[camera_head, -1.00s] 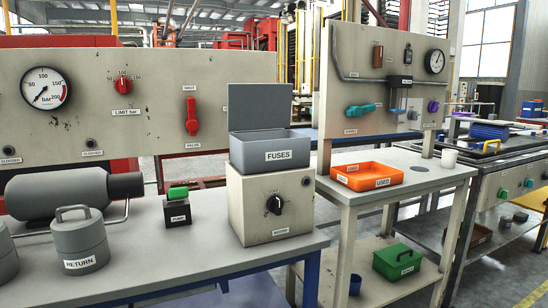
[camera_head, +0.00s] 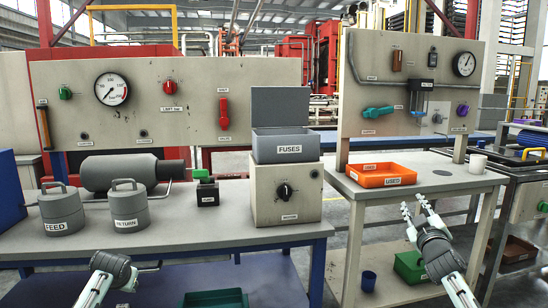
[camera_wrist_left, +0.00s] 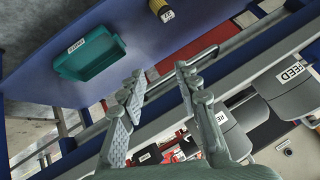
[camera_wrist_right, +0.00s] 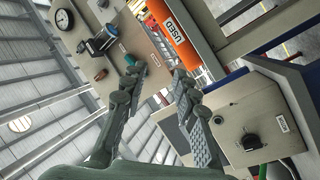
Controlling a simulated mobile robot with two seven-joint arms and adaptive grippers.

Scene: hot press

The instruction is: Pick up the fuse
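No loose fuse can be made out. The grey box labelled FUSES (camera_head: 290,149) stands with its lid raised on a beige control box (camera_head: 268,203); its inside is hidden by the front wall. My right gripper (camera_head: 414,207) is open and empty, in front of the right table and below the orange tray labelled USED (camera_head: 400,180). It also shows open in the right wrist view (camera_wrist_right: 159,76). My left gripper (camera_wrist_left: 160,78) is open and empty in the left wrist view. In the head view its hand is low at the left, before the bench edge, its fingers unclear.
FEED (camera_head: 61,212) and RETURN (camera_head: 130,207) canisters and a small black block with a green top (camera_head: 207,191) stand on the left bench. A teal bin (camera_wrist_left: 90,54) sits on the lower shelf.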

